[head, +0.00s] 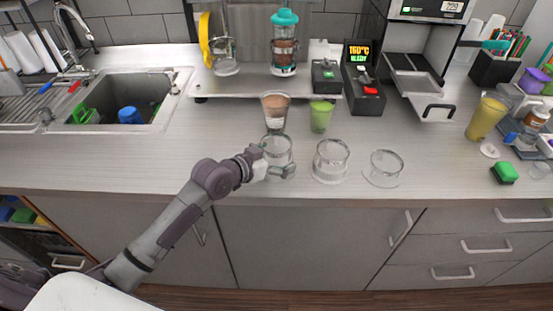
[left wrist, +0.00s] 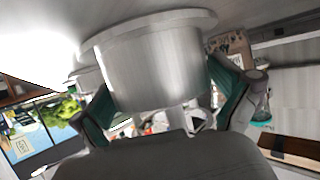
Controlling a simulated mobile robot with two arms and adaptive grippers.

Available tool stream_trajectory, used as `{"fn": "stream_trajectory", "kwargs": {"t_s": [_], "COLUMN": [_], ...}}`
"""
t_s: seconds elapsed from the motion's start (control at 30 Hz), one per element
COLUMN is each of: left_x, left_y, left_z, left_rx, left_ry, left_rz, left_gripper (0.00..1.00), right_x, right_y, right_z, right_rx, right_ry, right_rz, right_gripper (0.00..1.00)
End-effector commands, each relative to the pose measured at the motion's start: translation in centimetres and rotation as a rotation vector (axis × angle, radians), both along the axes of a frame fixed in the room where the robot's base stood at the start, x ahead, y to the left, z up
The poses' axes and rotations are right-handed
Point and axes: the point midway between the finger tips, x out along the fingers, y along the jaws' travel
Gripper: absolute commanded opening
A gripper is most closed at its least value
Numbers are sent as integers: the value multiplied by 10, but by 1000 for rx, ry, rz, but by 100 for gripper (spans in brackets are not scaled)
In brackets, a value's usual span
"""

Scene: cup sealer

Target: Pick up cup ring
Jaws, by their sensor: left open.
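Three clear cup rings stand in a row near the counter's front edge in the head view: a left one (head: 278,149), a middle one (head: 331,160) and a right one (head: 384,168). My left gripper (head: 274,168) is at the front of the left ring, low by the counter. In the left wrist view, a wide flanged cylinder (left wrist: 150,65), which looks like this ring, fills the space between the fingers of my left gripper (left wrist: 165,103). The fingers are open, one on each side of it. Whether they touch it is unclear. My right gripper is not in view.
A cup with brown contents (head: 275,108) stands just behind the left ring, with a green cup (head: 320,115) to its right. The sealer machine (head: 418,80) is at the back right. A sink (head: 120,100) is at the left.

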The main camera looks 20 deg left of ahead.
Motion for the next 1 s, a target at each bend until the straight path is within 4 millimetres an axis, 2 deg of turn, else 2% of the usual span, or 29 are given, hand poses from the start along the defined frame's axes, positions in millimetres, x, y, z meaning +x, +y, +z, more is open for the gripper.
{"fn": "stream_trajectory", "kwargs": {"t_s": [0.13,0.5,0.77,0.87,1.0], "left_x": [0,0,0,1,1], "left_y": [0,1,1,0,1], "left_z": [0,0,4,16,43], "left_rx": [0,-1,-1,-2,0], "left_ry": [0,0,-3,-7,-10], "left_rz": [0,0,1,1,0], "left_gripper": [100,39,38,38,38], "right_x": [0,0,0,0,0], "right_y": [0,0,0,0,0], "right_z": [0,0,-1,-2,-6], "right_rx": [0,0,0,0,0], "right_ry": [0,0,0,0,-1], "right_rz": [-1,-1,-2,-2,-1], "right_gripper": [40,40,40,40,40]}}
